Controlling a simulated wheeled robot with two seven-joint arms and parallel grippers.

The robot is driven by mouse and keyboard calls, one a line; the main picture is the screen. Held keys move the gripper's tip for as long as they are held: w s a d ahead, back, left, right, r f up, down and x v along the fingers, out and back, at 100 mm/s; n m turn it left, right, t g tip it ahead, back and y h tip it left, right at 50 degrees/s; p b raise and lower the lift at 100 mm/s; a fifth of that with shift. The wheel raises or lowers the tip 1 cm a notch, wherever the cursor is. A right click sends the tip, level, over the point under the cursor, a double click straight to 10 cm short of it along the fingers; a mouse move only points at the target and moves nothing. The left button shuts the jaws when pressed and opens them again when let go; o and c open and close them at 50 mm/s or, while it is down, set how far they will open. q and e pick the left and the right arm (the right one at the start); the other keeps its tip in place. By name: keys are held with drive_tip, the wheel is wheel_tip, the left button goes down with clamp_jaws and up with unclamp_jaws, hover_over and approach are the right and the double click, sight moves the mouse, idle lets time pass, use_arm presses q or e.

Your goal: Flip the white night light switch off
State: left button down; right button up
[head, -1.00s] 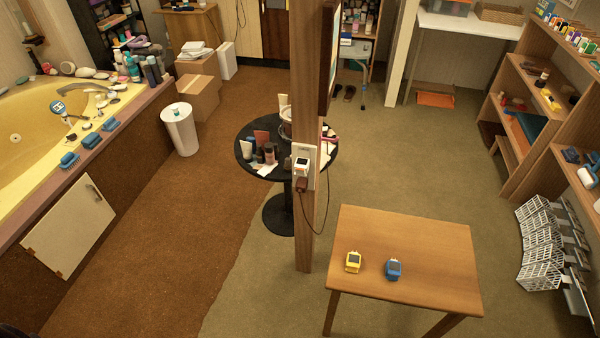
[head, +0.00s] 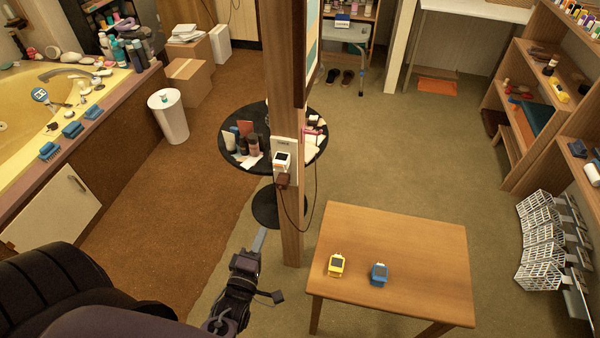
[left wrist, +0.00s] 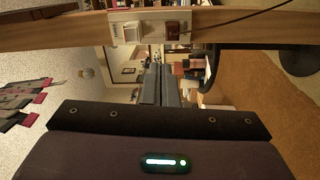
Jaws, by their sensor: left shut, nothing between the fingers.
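In the left wrist view the white night light (left wrist: 128,33) shows near the top, beside the brown plug (left wrist: 174,30). The state of its switch is too small to tell. My left gripper (head: 260,238) is shut and empty, below and a little left of the night light and apart from it. Its fingers (left wrist: 160,86) show together in the left wrist view. My right gripper is out of view.
A wooden table (head: 410,240) right of the post bears a yellow device (head: 336,264) and a blue device (head: 379,274). A round black table (head: 232,165) with bottles stands behind the post. A dark cord hangs from the plug. A yellow tub (head: 20,100) is at left.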

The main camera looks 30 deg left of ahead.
sight(278, 167)
use_arm(q)
drive_tip(key=shift+n+t+y, duration=0.3)
drive_tip(key=shift+n+t, duration=0.3)
drive_tip(key=shift+n, duration=0.2)
drive_tip(key=r, duration=0.3)
drive_tip(key=w+r, duration=0.1)
drive_tip(key=shift+a+r, duration=0.25)
drive_tip(key=shift+w, duration=0.15)
drive_tip(key=p+x, duration=0.2)
drive_tip(key=x, duration=1.2)
